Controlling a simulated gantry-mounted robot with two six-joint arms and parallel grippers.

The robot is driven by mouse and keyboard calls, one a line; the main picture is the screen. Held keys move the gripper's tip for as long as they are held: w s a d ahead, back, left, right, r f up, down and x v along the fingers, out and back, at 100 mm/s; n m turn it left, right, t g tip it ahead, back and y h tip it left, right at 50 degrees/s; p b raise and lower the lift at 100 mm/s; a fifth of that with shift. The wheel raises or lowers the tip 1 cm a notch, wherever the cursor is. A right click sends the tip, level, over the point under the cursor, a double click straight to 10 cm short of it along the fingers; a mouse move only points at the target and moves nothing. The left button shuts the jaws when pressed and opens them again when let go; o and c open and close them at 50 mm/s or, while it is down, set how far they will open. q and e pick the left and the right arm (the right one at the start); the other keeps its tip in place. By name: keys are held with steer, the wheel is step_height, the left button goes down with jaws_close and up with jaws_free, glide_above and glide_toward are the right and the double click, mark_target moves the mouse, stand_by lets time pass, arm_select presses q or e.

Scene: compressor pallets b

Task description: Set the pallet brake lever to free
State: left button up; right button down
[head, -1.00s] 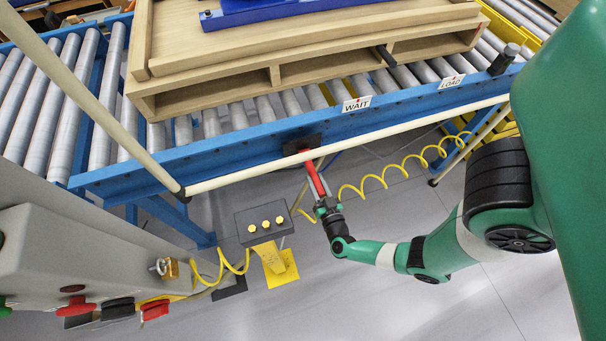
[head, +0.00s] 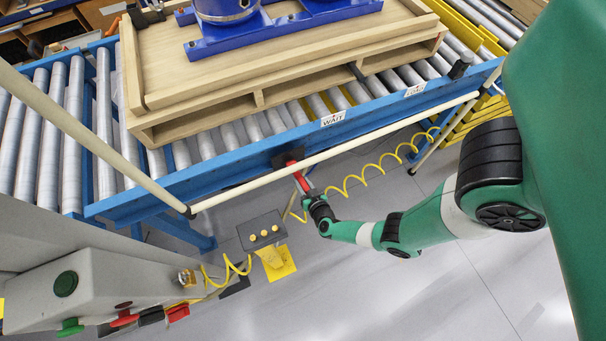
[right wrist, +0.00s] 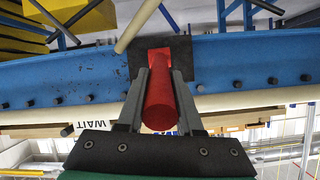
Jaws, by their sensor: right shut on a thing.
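The red brake lever (head: 299,179) sticks out from a dark plate (head: 288,156) on the blue conveyor side rail (head: 240,166), below the cream rail. My right gripper (head: 306,190) is at the lever's outer end. In the right wrist view my right gripper (right wrist: 160,105) has one finger on each side of the red lever (right wrist: 159,98) and is shut on it. The lever's mount shows as a dark plate (right wrist: 182,58) on the blue beam. My left gripper is not in view.
A wooden pallet (head: 190,118) carrying blue equipment (head: 228,10) stands on the rollers. WAIT (head: 333,119) and LOAD (head: 415,89) labels mark the rail. A cream bar (head: 330,153) runs in front. A button box (head: 262,231) and yellow coiled hoses (head: 365,180) are near the arm.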

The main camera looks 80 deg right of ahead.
steer(key=shift+r, duration=0.1)
steer(key=c, duration=0.6)
jaws_free()
steer(key=shift+p+v, duration=2.8)
steer(key=shift+v, duration=3)
